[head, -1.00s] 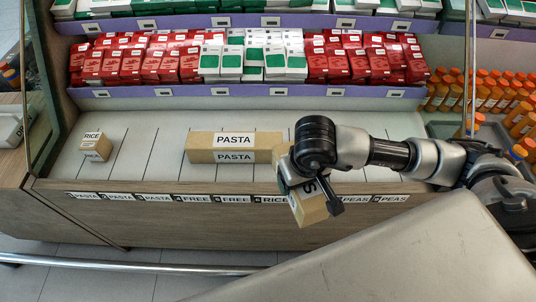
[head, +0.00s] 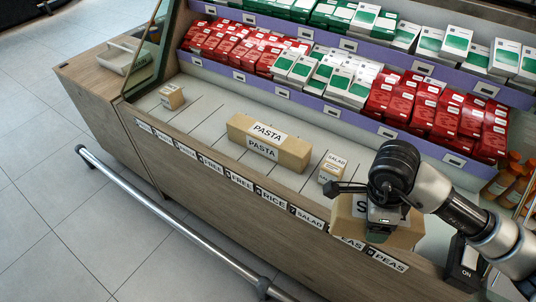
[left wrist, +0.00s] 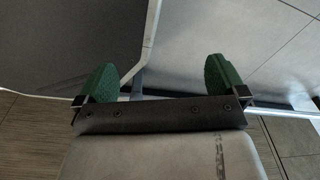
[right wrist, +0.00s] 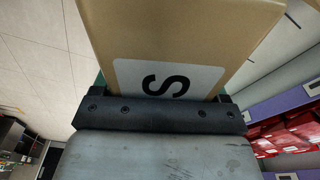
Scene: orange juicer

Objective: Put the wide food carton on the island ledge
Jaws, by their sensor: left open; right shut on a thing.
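My right gripper (head: 385,215) is shut on a cardboard-brown carton (head: 348,226) with a white label. The label shows a letter S; the rest is hidden by the gripper. The carton is held over the front edge of the sloped display ledge (head: 205,120), at the PEAS end; contact cannot be told. The right wrist view shows the carton (right wrist: 180,35) filling the space between the fingers. My left gripper (left wrist: 160,85) shows only in the left wrist view. Its green fingers are apart and empty, above floor and panel edges.
On the ledge stand a long PASTA carton (head: 268,145), a small RICE carton (head: 171,97) and a small SALAD carton (head: 333,167). A grey tray (head: 128,58) is on the wooden counter. A metal rail (head: 165,215) runs along the front. Shelves of red boxes (head: 440,112) rise behind.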

